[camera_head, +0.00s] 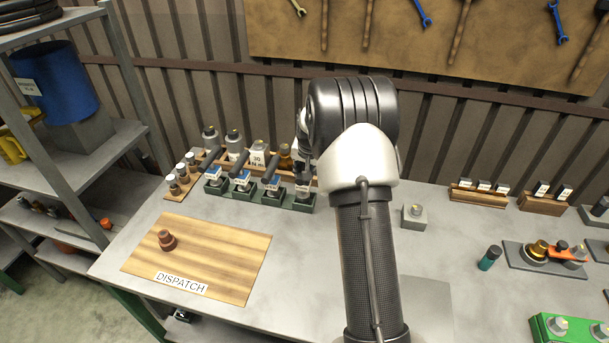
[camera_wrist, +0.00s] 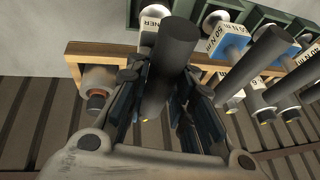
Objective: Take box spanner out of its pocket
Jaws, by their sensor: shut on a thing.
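The box spanner (camera_wrist: 172,62) is a thick dark handle in the middle of the wrist view. A white label ending in "NER" (camera_wrist: 155,14) shows at its far end. My gripper (camera_wrist: 163,88) has its two dark fingers on either side of the handle and is shut on it. In the head view my gripper (camera_head: 303,150) is mostly hidden behind my wrist, over the right end of the green pocket rack (camera_head: 243,191). The rightmost pocket is partly covered, so I cannot tell how deep the spanner sits in it.
Several dark-handled tools with blue "N m" labels (camera_wrist: 232,42) stand close beside my fingers. A wooden rack (camera_wrist: 95,50) with bottles is behind. The wooden dispatch board (camera_head: 225,250) holds one reddish-brown part (camera_head: 166,240). A small grey block (camera_head: 414,216) stands right of my arm.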

